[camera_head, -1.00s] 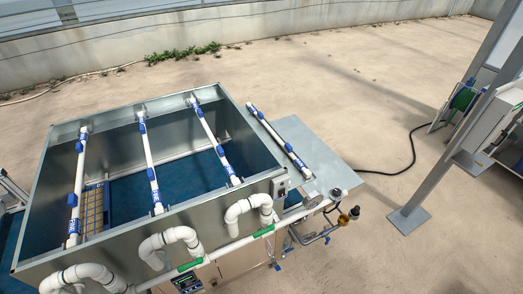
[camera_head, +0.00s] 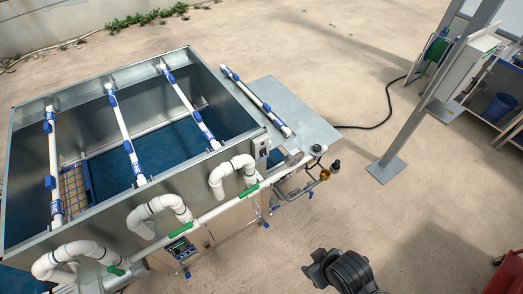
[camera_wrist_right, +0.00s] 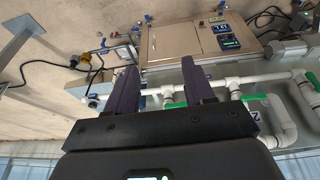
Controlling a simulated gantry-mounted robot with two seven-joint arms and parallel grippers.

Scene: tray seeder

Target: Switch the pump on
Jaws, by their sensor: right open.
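A small switch box (camera_head: 262,145) with a dark centre sits on the front right corner of the metal tank (camera_head: 100,231). Its on or off position is too small to read. A control panel with a small display (camera_head: 181,249) is on the cabinet under the front pipes; it also shows in the right wrist view (camera_wrist_right: 228,40). I cannot tell which part is the pump itself. My right gripper (camera_wrist_right: 160,80) is open and empty, with its fingers pointing toward the pipes and cabinet. A dark part of my right arm shows at the bottom of the head view. My left gripper is not in view.
White pipes with green-handled valves (camera_head: 252,190) run along the tank's front. A side shelf (camera_head: 292,112) and a brass-coloured fitting (camera_head: 325,174) stick out at the right. A metal post (camera_head: 388,168) stands further right.

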